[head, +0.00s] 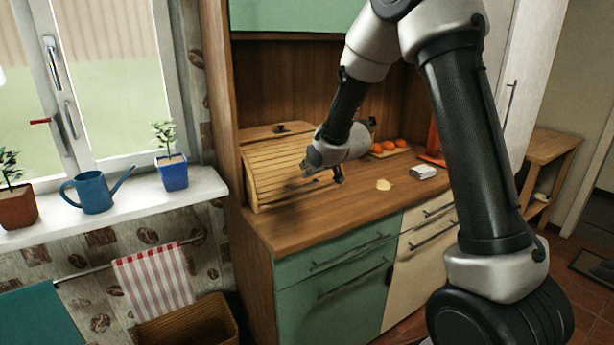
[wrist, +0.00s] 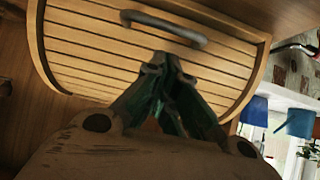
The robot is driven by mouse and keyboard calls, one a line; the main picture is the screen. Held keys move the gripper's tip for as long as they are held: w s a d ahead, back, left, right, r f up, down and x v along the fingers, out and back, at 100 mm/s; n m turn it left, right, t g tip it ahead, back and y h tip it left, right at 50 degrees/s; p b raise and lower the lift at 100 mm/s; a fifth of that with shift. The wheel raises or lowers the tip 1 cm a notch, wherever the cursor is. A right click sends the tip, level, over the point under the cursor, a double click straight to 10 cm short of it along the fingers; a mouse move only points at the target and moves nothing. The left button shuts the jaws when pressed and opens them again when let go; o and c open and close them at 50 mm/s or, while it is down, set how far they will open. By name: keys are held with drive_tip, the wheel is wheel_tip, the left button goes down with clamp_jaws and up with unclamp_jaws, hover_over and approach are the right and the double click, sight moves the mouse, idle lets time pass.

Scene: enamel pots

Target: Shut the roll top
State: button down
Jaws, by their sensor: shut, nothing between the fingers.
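The wooden bread box (head: 262,180) stands on the counter against the left side panel. Its slatted roll top (wrist: 82,48) fills much of the wrist view, which is upside down. The slats cover the front that I see; whether a gap remains at the lower edge I cannot tell. A grey bar handle (wrist: 165,27) runs across the slats, near the box's lower front. My gripper (wrist: 165,62) is shut and empty, its tips in front of the slats close to the handle. Whether they touch is unclear. My arm hides the box's right end in the head view.
Oranges (head: 388,146) on a board, a pale round item (head: 383,185) and a small white stack (head: 422,172) are on the counter (head: 300,228) to the right. A watering can (head: 92,192) and potted plants stand on the windowsill. The counter's front strip is clear.

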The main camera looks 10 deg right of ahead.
drive_tip(key=shift+w+f, duration=0.15)
drive_tip(key=shift+f, duration=1.05)
drive_tip(key=shift+s+f, duration=0.25)
drive_tip(key=shift+f, duration=0.75)
